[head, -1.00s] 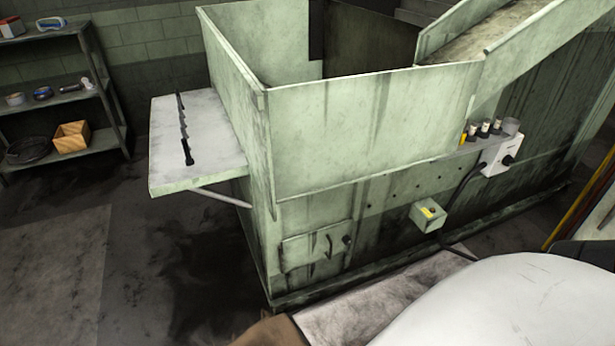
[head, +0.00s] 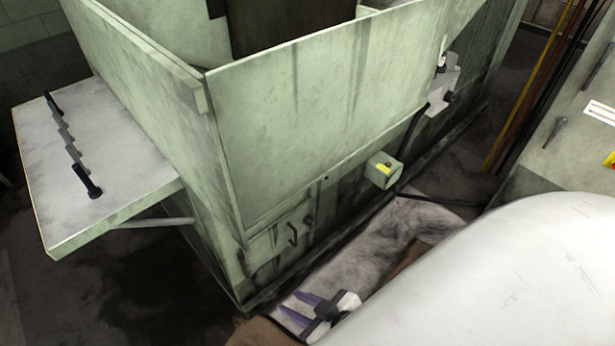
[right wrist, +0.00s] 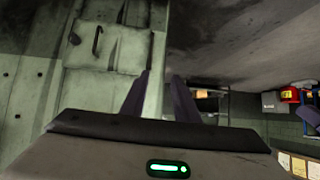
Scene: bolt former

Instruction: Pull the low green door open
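The low green door (head: 278,247) is a small panel low on the side of the green machine (head: 330,115), and it looks shut. It has a dark curved handle (head: 293,235) and a dark knob beside it. In the right wrist view the door (right wrist: 112,52) is at upper left, with its handle (right wrist: 97,40) upright. My right gripper (head: 293,304) is low in front of the machine, below and apart from the handle. Its two purple fingers are spread with nothing between them; they also show in the right wrist view (right wrist: 160,80). My left gripper is not in view.
A grey shelf (head: 95,165) with a black notched bar (head: 72,145) juts from the machine's left side. A pale mat (head: 400,225) lies on the floor in front.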

